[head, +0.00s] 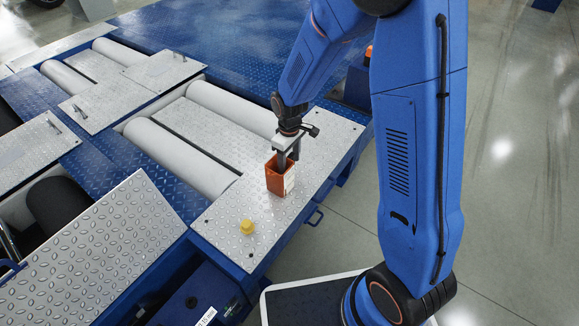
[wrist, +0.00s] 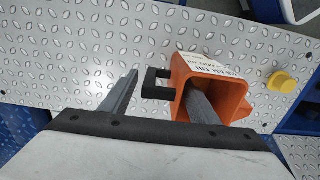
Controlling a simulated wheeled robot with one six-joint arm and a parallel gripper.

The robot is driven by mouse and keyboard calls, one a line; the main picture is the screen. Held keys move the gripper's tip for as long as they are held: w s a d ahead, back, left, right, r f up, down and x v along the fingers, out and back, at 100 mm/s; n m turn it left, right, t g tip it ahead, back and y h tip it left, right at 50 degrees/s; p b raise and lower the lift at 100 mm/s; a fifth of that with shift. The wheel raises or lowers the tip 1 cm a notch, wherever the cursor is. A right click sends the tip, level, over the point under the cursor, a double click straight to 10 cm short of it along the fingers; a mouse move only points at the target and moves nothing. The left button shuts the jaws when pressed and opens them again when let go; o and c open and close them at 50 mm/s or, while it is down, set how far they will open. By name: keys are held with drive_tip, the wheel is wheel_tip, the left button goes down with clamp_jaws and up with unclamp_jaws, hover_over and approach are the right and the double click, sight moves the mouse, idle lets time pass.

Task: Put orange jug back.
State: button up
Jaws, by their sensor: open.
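The orange jug (head: 280,179) stands upright on the grey metal plate, with a white label on one side. In the wrist view the open-topped jug (wrist: 238,92) shows its black handle (wrist: 155,84) on the left. My gripper (head: 287,153) is over the jug, pointing down. In the wrist view my gripper (wrist: 164,86) is open. One finger appears to reach into the jug's opening and the other is outside, left of the handle. The handle lies between the fingers; I see no clear contact.
A yellow cap-like piece (head: 247,227) lies on the plate (head: 225,215) nearby; it also shows in the wrist view (wrist: 281,82). White rollers (head: 180,152) lie left of the jug.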

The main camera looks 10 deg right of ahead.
wheel_tip(320, 180, up, 7)
drive_tip(key=shift+r, duration=0.2)
drive_tip(key=shift+d+r, duration=0.1)
drive_tip(key=shift+r, duration=0.75)
drive_tip(key=s+d+r+m+t, duration=0.1)
drive_tip(key=s+d+r, duration=0.1)
drive_tip(key=d+r, duration=0.15)
drive_tip(key=s+d+r+m, duration=0.1)
drive_tip(key=s+d+r, duration=0.15)
drive_tip(key=r, duration=0.25)
drive_tip(key=s+d+r+m+t, duration=0.2)
drive_tip(key=s+d+r, duration=0.3)
drive_tip(key=s, duration=0.6)
drive_tip(key=s+d+r+m+t, duration=0.1)
drive_tip(key=s+d+r+m, duration=0.4)
drive_tip(key=s, duration=0.7)
drive_tip(key=shift+s+d+r+t, duration=0.15)
drive_tip(key=shift+d+r+t, duration=0.25)
drive_tip(key=shift+d+r, duration=0.35)
